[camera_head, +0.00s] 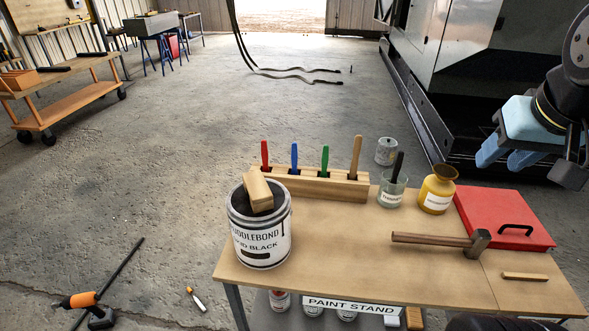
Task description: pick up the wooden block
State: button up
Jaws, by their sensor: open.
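A light wooden block (258,192) lies slantwise at the top of an open paint can (262,236) with a white label, at the left end of the table. Part of the block appears to rest on the can's rim; I cannot tell how far it sits inside. My gripper (506,160) is at the upper right, with blue fingers apart and nothing between them. It is well to the right of the block, beyond the table's far right side.
The wooden table (345,253) holds a rack (310,184) of coloured handles, a glass jar (391,190), a yellow pot (437,190), a hammer (430,240), a red case (500,217) and a wooden strip (525,276). An orange drill (85,304) lies on the floor. The table's middle is clear.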

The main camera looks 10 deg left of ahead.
aim_at(261, 200)
jog(key=z, duration=0.9)
jog(key=k, duration=2.1)
jog(key=u, duration=1.55)
jog(key=i, duration=1)
jog(key=z, duration=0.05)
